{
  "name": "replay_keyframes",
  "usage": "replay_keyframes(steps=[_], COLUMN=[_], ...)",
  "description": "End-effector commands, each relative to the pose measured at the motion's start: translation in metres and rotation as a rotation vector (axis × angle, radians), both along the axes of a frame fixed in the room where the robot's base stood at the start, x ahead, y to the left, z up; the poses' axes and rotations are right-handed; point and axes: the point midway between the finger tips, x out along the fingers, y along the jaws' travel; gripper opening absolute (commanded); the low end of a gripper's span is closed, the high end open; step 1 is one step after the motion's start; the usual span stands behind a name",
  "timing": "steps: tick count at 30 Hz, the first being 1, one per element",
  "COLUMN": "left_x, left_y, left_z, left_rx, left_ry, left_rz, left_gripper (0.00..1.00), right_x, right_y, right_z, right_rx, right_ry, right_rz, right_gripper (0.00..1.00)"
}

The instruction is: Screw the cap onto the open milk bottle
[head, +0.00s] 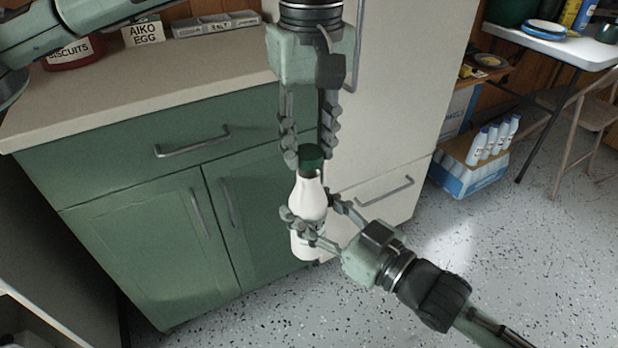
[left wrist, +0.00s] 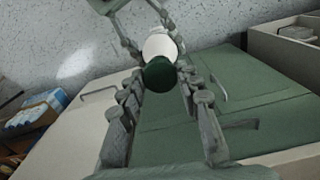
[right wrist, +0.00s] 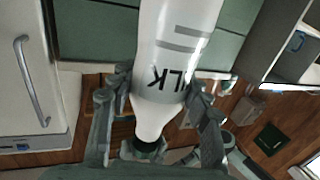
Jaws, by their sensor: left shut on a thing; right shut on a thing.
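The white milk bottle (head: 308,204) is held upright in the air by my right gripper (head: 312,222), which is shut around its body. Its lettering shows in the right wrist view (right wrist: 172,75). The dark green cap (head: 311,158) is at the top of the bottle's neck. My left gripper (head: 308,150) points down from above and is shut on the cap. In the left wrist view the cap (left wrist: 159,74) sits in line with the white bottle (left wrist: 159,46). I cannot tell whether the cap is threaded on or only resting at the neck.
Behind are a green cabinet (head: 150,215) with a pale countertop (head: 160,85) and a cream fridge (head: 385,100). A blue pack of bottles (head: 478,165) stands on the floor at right, near a white table (head: 560,42). The speckled floor at lower right is clear.

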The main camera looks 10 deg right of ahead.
Motion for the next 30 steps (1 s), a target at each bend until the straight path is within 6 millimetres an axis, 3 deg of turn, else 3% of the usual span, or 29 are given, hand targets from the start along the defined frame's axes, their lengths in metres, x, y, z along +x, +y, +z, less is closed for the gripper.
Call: replay_keyframes(steps=[9, 19, 30], left_x=[0.000, 0.000, 0.000], left_y=[0.000, 0.000, 0.000], left_z=[-0.001, -0.018, -0.018], left_rx=[0.000, -0.001, 0.000], left_ry=[0.001, 0.002, 0.001], left_rz=[0.001, 0.002, 0.002], left_gripper=[0.25, 0.25, 0.25], right_x=[0.000, 0.000, 0.000], right_y=[0.000, 0.000, 0.000], right_z=[0.001, 0.001, 0.001], right_rx=[0.001, 0.001, 0.001], right_ry=[-0.003, -0.003, -0.003], right_rz=[0.000, 0.001, 0.000], right_gripper=[0.00, 0.00, 0.00])
